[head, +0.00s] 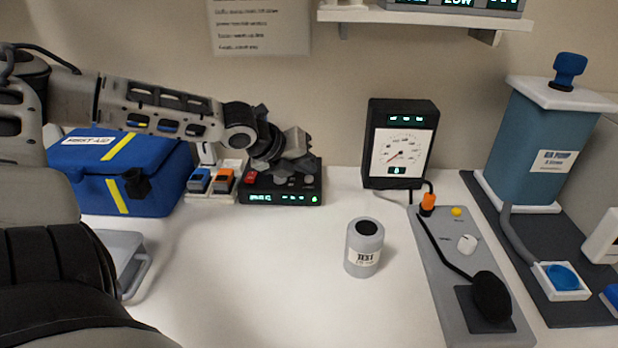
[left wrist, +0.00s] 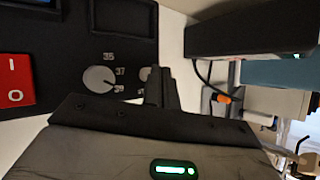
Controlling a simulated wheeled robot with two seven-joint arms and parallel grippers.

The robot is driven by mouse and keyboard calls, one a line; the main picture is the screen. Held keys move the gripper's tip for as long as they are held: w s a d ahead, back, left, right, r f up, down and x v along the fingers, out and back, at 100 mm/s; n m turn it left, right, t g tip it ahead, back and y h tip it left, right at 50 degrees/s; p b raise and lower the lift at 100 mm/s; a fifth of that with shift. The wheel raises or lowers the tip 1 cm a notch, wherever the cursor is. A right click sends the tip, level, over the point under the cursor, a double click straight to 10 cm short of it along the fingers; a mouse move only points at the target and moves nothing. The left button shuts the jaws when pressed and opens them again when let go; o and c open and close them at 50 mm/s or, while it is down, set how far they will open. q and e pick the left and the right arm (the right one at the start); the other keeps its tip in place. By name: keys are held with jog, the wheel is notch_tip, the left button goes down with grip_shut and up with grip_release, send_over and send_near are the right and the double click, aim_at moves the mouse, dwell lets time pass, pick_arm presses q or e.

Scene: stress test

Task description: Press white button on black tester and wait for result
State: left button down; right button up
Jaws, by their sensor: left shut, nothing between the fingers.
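A black box with a red switch and green display (head: 262,198), which looks like the tester, stands against the back wall left of centre. In the left wrist view the red I/O switch (left wrist: 15,80) and a round pale dial (left wrist: 99,79) marked 35, 37, 39 show on its face. A second round pale part (left wrist: 145,73) is partly hidden by my fingers; I cannot tell if it is the white button. My left gripper (head: 290,165) is shut and empty, over the box's face; the left wrist view also shows its fingers (left wrist: 160,86). I cannot tell whether it touches. My right gripper is not in view.
A blue first-aid bag (head: 150,180) and a small stand with blue and orange blocks (head: 212,185) are left of the box. A black gauge (head: 400,145), a canister (head: 363,247), a grey panel (head: 455,270) and a blue pump (head: 530,150) are right. The middle front tabletop is clear.

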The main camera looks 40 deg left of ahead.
aim_at(305, 183)
pick_arm(q)
jog(key=shift+f+b, duration=0.4)
jog(key=shift+f, duration=0.1)
dwell(0.5)
jog(key=shift+r, duration=0.1)
dwell(0.3)
jog(key=shift+r+p, duration=0.8)
jog(key=shift+p, duration=0.25)
notch_tip(305, 183, up, 5)
jog(key=p, duration=0.5)
